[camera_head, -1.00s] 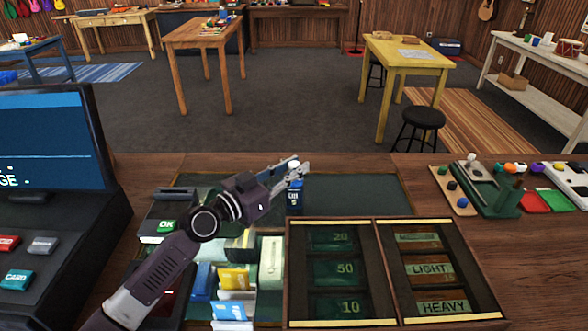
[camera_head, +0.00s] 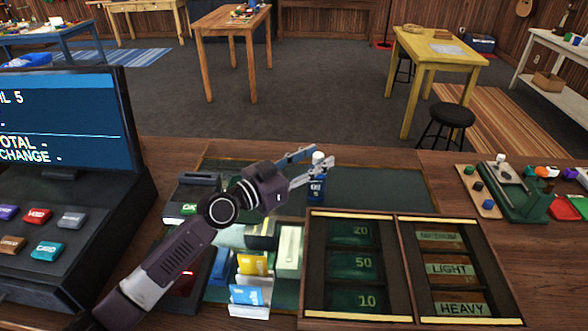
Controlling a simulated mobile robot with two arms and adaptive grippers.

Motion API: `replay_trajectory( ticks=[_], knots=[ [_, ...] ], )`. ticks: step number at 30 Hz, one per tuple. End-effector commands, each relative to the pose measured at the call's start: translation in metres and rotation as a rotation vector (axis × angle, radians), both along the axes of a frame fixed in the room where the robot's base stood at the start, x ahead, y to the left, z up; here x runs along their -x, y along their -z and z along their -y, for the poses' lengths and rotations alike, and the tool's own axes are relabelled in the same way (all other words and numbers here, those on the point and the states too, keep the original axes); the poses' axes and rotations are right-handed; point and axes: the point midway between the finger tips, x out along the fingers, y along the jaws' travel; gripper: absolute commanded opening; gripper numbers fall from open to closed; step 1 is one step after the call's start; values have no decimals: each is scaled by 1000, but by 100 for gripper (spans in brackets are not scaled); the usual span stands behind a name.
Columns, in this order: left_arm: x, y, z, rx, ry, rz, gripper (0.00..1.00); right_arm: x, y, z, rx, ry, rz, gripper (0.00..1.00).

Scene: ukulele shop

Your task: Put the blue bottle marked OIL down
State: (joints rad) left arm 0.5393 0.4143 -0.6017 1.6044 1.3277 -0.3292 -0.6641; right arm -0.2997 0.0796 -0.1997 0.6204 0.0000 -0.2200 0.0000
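The blue bottle (camera_head: 316,189) with a white cap stands upright on the dark green mat (camera_head: 380,187), just behind the cash tray. Small pale lettering is on its front, too small to read surely. My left gripper (camera_head: 326,160) reaches in from the left at the height of the cap. Its two fingers are spread apart, one behind and one in front of the cap; whether either touches it I cannot tell. My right gripper is not in view.
A cash tray (camera_head: 397,222) with marked compartments lies in front of the bottle. The mat right of the bottle is clear.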

Motion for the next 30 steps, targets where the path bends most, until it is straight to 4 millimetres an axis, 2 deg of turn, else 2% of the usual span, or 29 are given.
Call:
replay_trajectory(
  ticks=[9, 15, 21, 30],
  knots=[
    [49, 6, -50, -6, 0, -1, 36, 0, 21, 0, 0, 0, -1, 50],
    [70, 5, -71, -4, 0, -1, 36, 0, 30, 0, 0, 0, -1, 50],
    [77, 2, -77, -1, 1, -2, 36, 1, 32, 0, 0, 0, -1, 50],
    [77, 1, -77, -1, 1, -2, 36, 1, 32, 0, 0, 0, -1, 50]
  ],
)
